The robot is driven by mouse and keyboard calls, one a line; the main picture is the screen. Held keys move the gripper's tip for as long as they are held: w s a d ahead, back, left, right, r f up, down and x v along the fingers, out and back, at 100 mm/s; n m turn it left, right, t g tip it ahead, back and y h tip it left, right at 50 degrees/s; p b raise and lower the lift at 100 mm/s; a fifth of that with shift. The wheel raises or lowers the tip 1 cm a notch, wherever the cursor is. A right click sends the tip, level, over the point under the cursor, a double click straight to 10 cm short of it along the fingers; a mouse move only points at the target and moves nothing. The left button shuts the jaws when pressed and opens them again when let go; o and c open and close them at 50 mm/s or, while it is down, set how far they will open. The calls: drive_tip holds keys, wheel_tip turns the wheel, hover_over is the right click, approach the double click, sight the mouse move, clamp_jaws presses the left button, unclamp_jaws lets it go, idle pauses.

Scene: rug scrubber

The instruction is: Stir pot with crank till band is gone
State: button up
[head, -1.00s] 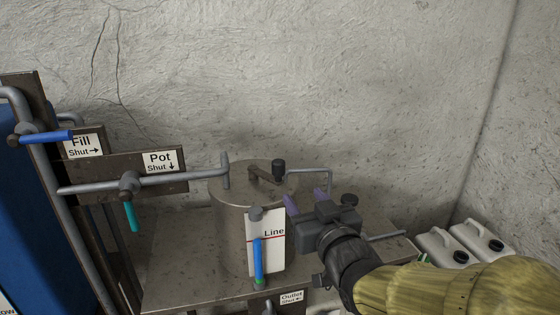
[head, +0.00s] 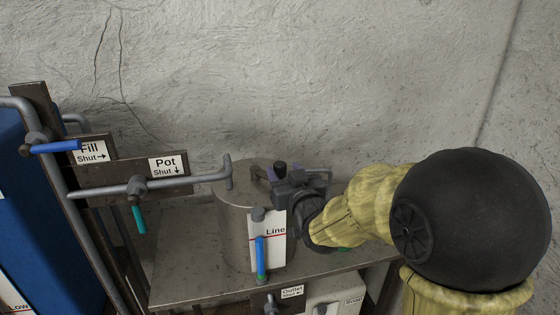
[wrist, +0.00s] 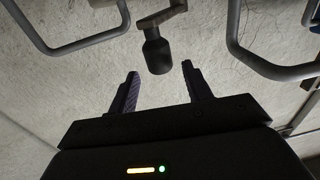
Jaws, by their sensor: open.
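The metal pot (head: 233,220) stands on a steel bench. Its crank, on top, has a dark knob (head: 280,166); the knob also shows in the wrist view (wrist: 157,55). My gripper (head: 273,174) is open at the crank on the pot's right side. In the wrist view its two fingers (wrist: 160,90) are spread, with the knob ahead, roughly between their tips; I cannot tell whether they touch it. The front gauge, a white plate (head: 274,250) with a red line, has a tube with a blue column (head: 261,258) and a small green band (head: 262,279) at its bottom.
The Pot valve's teal handle (head: 139,219) hangs down at left. The Fill valve's blue handle (head: 56,147) lies level. Grey pipes curve close to the pot top. A white container (head: 335,300) sits below the bench. The bench (head: 185,270) is bare left of the pot.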

sight(282, 168)
drive_tip(key=p+x, duration=0.1)
drive_tip(key=x, duration=0.3)
clamp_jaws()
